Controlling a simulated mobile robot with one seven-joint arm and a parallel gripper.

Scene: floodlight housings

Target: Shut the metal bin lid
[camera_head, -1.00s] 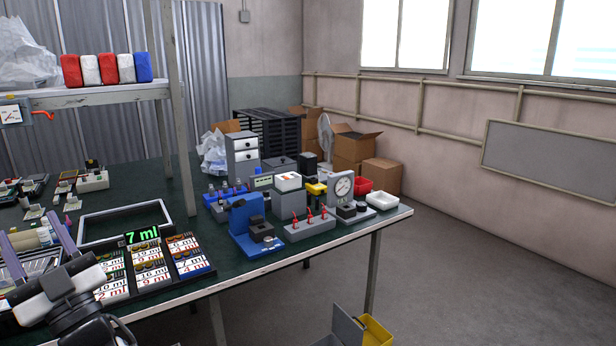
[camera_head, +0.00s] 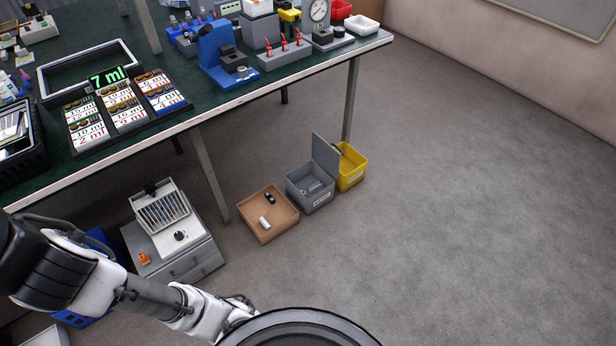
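The metal bin (camera_head: 309,196) is a small grey open-topped box with a white label, on the floor beside the right end of the workbench. Its flat grey lid (camera_head: 326,156) stands up, nearly vertical, at the bin's right side, so the bin is open. My arm (camera_head: 140,295) reaches across the lower left, well short of the bin. The arm's far end runs down behind a dark round part at the bottom edge, and no gripper fingers show.
A yellow bin (camera_head: 352,170) stands right behind the lid. A shallow brown box (camera_head: 267,214) sits left of the grey bin. A grey drawer unit (camera_head: 187,262) stands farther left. The workbench (camera_head: 165,128) with its leg is behind them. Floor at front and right is clear.

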